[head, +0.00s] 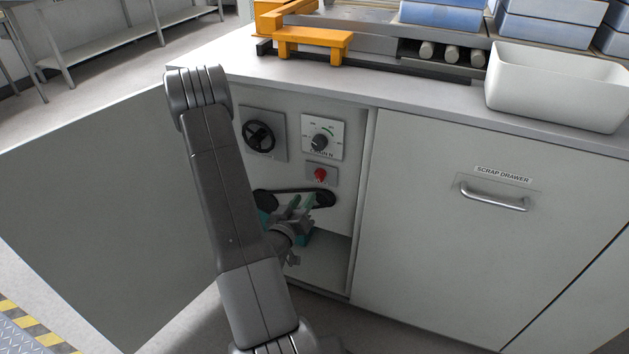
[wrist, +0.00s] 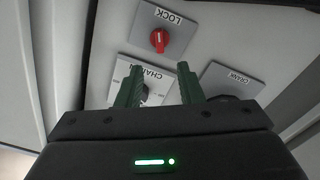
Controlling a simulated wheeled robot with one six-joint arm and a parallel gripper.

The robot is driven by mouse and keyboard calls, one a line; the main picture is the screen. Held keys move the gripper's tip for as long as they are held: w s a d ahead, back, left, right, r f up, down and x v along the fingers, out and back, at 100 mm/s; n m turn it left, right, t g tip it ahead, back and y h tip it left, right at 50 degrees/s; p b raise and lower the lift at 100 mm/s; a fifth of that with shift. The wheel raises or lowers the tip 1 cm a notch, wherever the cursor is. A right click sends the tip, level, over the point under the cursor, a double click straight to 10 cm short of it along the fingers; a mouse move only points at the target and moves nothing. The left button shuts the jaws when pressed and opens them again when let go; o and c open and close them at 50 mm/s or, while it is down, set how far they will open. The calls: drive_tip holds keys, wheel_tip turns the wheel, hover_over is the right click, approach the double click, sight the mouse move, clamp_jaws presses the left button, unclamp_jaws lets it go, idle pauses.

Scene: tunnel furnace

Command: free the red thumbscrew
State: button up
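The red thumbscrew (head: 320,173) sits on a small grey plate on the panel inside the open cabinet, below the dial plate. In the wrist view the red thumbscrew (wrist: 159,40) shows on a plate marked LOCK, beyond my fingertips. My gripper (head: 303,201) is in front of the panel, below the thumbscrew and apart from it. In the wrist view my gripper (wrist: 158,72) has its two green fingers spread with a gap between them and nothing held. The fingers partly cover the dial plate there.
A dial plate (head: 322,137) and a black handwheel (head: 259,137) are above the thumbscrew. A black belt (head: 295,190) runs below it. The open cabinet door (head: 100,220) stands at left. The closed scrap drawer (head: 480,230) is at right. A white bin (head: 560,85) stands on the counter.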

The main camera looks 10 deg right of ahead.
sight(318, 177)
drive_tip(key=x, duration=0.9)
drive_tip(key=shift+w+d+b, duration=0.15)
drive_tip(key=shift+b, duration=0.25)
drive_tip(key=shift+c, duration=0.4)
clamp_jaws()
